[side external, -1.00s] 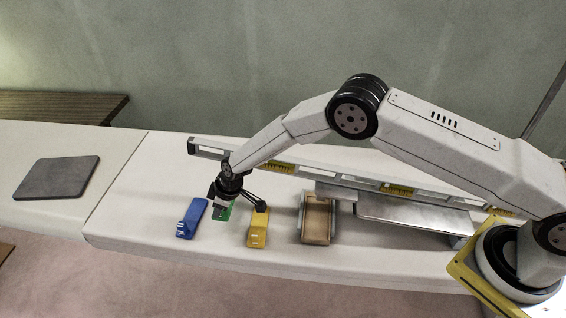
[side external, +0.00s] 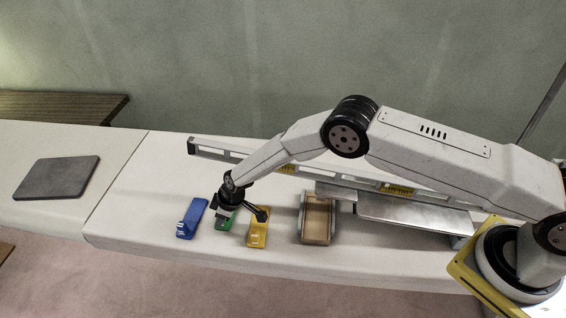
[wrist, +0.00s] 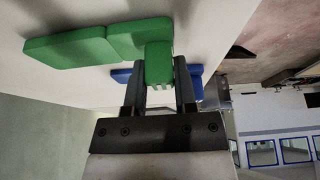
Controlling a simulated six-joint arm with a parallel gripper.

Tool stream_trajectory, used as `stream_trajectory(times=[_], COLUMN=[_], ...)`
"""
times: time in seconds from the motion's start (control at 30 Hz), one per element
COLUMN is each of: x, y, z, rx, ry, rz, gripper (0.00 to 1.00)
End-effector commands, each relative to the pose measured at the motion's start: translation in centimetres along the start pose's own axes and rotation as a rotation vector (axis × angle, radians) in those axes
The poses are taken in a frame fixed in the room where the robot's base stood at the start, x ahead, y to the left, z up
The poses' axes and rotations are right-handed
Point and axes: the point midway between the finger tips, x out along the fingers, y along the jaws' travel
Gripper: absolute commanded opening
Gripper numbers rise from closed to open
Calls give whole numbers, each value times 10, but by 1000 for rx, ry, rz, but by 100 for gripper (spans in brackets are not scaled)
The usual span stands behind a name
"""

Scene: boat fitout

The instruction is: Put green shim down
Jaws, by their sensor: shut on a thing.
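The green shim (side external: 222,224) is at the white bench top between the blue and yellow shims, partly hidden by my gripper (side external: 226,209). In the wrist view the green shim (wrist: 70,48) spans the upper left, with its upright tab between my fingers. My gripper (wrist: 159,80) is shut on that tab. The shim appears at or very close to the surface; I cannot tell if it touches.
A blue shim (side external: 191,217) lies just left and a yellow shim (side external: 257,232) just right. A wooden-bottomed tray (side external: 317,218), a metal plate (side external: 410,213) and a long level (side external: 210,150) lie beyond. A dark pad (side external: 57,178) is far left.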

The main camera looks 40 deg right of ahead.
Motion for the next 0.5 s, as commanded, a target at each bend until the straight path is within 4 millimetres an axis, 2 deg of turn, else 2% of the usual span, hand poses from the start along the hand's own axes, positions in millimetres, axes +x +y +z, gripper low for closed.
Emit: stream_trajectory(times=[0.17,0.2,0.3,0.5], x=[3,3,3,3], y=[0,0,0,0], z=[1,1,1,1], rx=[0,0,0,0], ry=[0,0,0,0], rz=[0,0,0,0], gripper=[0,41,70,70])
